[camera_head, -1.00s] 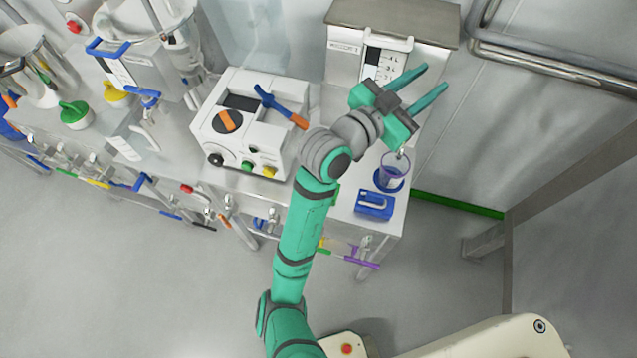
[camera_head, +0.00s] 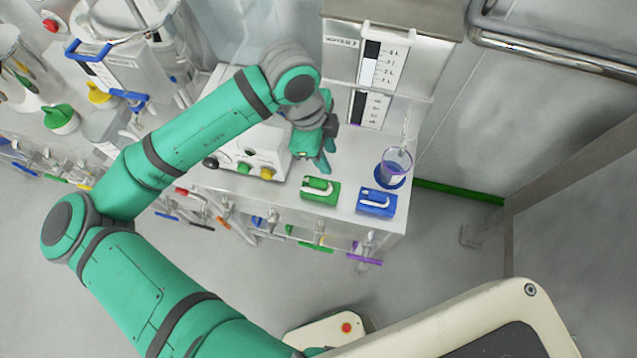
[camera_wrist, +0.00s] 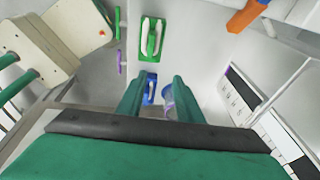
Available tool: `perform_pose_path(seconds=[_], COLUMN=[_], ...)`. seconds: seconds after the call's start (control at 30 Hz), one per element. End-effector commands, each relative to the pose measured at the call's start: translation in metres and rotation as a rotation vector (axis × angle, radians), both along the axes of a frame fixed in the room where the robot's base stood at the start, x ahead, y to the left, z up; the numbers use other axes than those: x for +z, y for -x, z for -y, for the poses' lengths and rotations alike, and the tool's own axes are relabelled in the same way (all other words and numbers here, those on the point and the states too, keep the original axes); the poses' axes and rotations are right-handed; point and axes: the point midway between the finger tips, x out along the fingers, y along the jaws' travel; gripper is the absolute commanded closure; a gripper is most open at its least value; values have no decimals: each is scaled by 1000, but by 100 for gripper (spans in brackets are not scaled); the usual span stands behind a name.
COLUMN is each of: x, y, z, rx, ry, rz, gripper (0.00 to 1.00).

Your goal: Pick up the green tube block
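A white instrument (camera_head: 250,148) stands left, partly hidden by my arm. A metal cabinet (camera_head: 388,55) is behind. Coloured valve handles, such as a purple one (camera_head: 365,259), hang below the bench front.

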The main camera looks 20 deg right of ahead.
Motion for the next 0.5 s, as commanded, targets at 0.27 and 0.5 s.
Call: perform_pose_path(seconds=[0.27,0.5], x=[-13,-47], y=[4,8], z=[-28,-21], rx=[-17,-22], ry=[-105,-103], rz=[-23,-22], gripper=[67,67])
